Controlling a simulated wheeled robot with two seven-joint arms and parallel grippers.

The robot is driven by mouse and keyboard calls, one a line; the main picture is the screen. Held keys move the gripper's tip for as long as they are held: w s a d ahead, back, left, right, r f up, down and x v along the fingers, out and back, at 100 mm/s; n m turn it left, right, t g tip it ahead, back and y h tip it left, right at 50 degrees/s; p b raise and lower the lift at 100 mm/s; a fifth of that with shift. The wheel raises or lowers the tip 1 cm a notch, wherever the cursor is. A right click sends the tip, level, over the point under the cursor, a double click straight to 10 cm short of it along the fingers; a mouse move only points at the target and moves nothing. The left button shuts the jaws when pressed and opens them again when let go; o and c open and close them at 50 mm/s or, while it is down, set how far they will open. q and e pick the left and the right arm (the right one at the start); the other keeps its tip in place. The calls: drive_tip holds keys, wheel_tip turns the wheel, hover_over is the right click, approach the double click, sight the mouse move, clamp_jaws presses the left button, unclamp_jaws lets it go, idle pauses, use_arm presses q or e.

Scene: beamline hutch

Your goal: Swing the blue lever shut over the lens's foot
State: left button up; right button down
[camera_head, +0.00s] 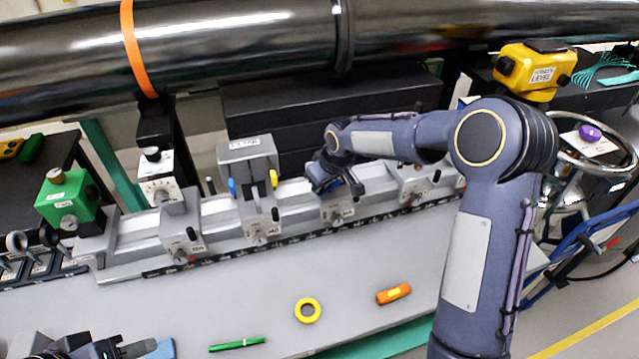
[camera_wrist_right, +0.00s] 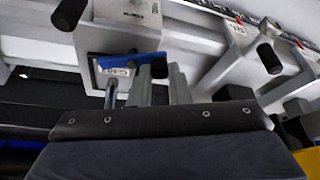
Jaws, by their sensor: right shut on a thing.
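My right gripper (camera_head: 340,186) is at a grey carriage (camera_head: 338,210) on the rail, its fingers mostly hidden by the wrist in the head view. In the right wrist view its grey fingers (camera_wrist_right: 145,88) are shut at a blue lever (camera_wrist_right: 135,60), which lies against the carriage beside a labelled plate. The lever's exact angle and the lens's foot are hard to make out. A grey labelled block (camera_head: 247,152), with a blue knob and a yellow knob at its sides, stands on the carriage to the left.
A green box (camera_head: 68,198) stands at the rail's left end. A big black pipe (camera_head: 230,45) runs behind. A yellow tape roll (camera_head: 308,310), an orange tool (camera_head: 393,293) and a green pen (camera_head: 237,344) lie on the table. The table's front middle is mostly clear.

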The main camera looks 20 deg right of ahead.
drive_tip(key=n, duration=0.2)
drive_tip(key=n+y, duration=0.1)
drive_tip(key=shift+s+d+n+g, duration=0.3)
drive_tip(key=shift+s+d+g, duration=0.05)
drive_tip(key=shift+d+g, duration=0.05)
drive_tip(key=shift+s+d+n+g+y+b, duration=0.15)
drive_tip(key=shift+d+n+g+y+b, duration=0.15)
drive_tip(key=shift+n, duration=0.65)
drive_tip(key=shift+s+d+n+g+y+b, duration=0.15)
drive_tip(key=shift+n+g+y, duration=0.15)
drive_tip(key=shift+n, duration=0.65)
drive_tip(key=c, duration=1.4)
unclamp_jaws()
drive_tip(key=shift+o, duration=0.2)
drive_tip(key=b+v, duration=0.1)
drive_tip(key=v, duration=0.6)
drive_tip(key=shift+d+r+b, duration=0.15)
drive_tip(key=shift+r+b, duration=0.2)
